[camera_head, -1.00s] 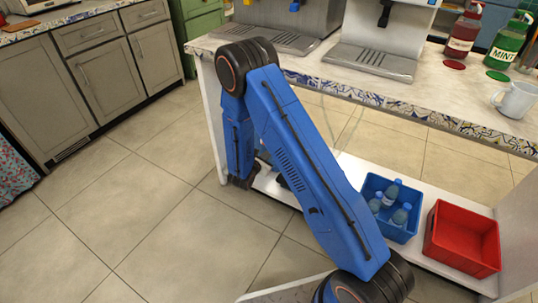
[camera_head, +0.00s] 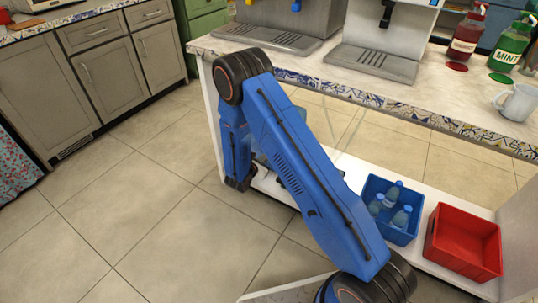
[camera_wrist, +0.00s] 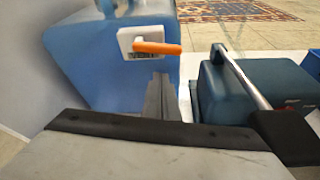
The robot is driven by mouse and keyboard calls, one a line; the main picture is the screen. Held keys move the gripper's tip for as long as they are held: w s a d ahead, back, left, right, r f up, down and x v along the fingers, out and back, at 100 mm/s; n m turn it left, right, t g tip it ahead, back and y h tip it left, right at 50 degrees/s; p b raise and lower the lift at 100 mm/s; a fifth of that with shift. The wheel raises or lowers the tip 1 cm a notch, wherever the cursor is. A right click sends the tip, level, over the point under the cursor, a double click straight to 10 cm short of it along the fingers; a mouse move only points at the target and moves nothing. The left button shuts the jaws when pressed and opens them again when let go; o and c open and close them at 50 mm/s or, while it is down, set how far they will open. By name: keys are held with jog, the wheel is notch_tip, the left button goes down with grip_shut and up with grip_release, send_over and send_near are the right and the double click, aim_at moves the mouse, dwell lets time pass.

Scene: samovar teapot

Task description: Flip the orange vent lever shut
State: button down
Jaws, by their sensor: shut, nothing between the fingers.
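The orange vent lever (camera_wrist: 157,47) shows in the wrist view, lying roughly level and pointing right. It sits on a white plate (camera_wrist: 127,42) with dark lettering on the face of a blue box (camera_wrist: 85,70). My gripper (camera_wrist: 160,88) is shut and empty, with its grey fingers just below the lever in the picture. A small gap shows between the fingertips and the lever; contact cannot be told. In the head view my arm reaches down beside the counter, and its links hide the gripper and the lever.
In the wrist view a dark teal container (camera_wrist: 245,85) with a metal bar stands close on the right. In the head view a blue bin (camera_head: 388,228) of bottles and a red bin (camera_head: 462,243) stand on the low shelf (camera_head: 345,165) under the counter (camera_head: 440,95).

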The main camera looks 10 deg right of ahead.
jog(key=f+v, duration=0.1)
jog(key=v, duration=0.8)
jog(key=shift+s+a, duration=0.25)
jog(key=shift+a, duration=0.15)
jog(key=shift+f, duration=0.1)
